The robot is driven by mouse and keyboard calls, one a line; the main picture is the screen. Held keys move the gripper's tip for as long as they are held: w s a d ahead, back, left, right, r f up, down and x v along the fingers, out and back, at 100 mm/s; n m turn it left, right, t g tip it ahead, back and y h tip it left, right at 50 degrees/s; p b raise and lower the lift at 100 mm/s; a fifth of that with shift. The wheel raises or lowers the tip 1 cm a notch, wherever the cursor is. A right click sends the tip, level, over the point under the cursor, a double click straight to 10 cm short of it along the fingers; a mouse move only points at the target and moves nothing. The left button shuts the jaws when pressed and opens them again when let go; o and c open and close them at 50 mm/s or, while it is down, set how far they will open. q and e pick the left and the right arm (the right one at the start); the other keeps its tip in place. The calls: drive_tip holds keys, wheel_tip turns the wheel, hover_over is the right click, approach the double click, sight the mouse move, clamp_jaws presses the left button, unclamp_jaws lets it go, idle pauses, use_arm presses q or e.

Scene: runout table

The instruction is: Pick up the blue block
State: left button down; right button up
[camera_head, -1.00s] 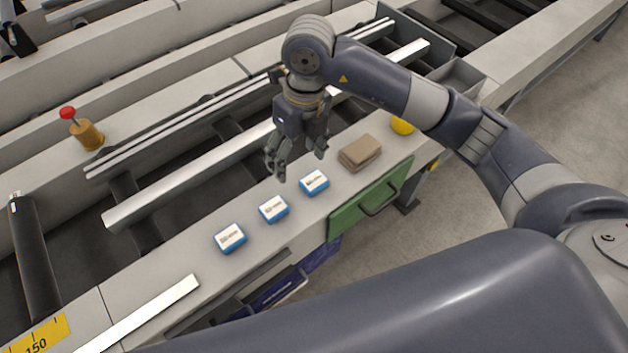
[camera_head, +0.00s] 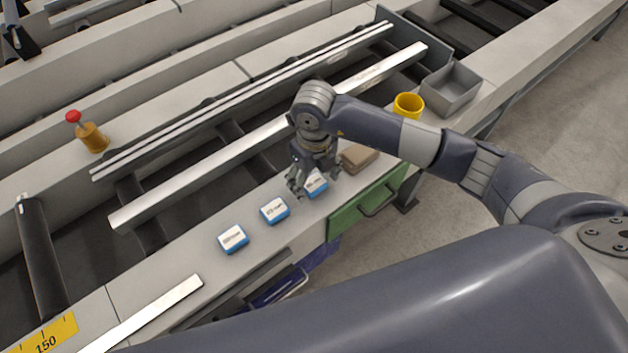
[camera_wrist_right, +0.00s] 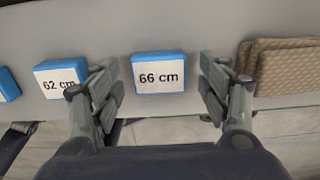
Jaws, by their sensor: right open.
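Three blue blocks with white printed labels stand in a row on the light ledge. In the head view they are the left block (camera_head: 233,239), the middle block (camera_head: 274,210) and the right block (camera_head: 316,184). My right gripper (camera_head: 316,183) is open, close above the right block and partly covering it. In the wrist view that block (camera_wrist_right: 158,73) reads "66 cm" and shows between the two open fingers (camera_wrist_right: 160,98), with space on both sides. The neighbouring block (camera_wrist_right: 61,77) reads "62 cm" and lies left of the left finger. My left gripper is not in view.
Brown folded pads (camera_head: 358,157) lie just right of the gripper. Beyond are a yellow cup (camera_head: 408,105) and a grey bin (camera_head: 450,88). A green drawer front (camera_head: 345,219) hangs below the ledge edge.

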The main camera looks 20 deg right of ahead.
drive_tip(key=shift+a+f, duration=0.1)
drive_tip(key=shift+f, duration=0.1)
drive_tip(key=c, duration=1.1)
drive_tip(key=shift+r, duration=0.1)
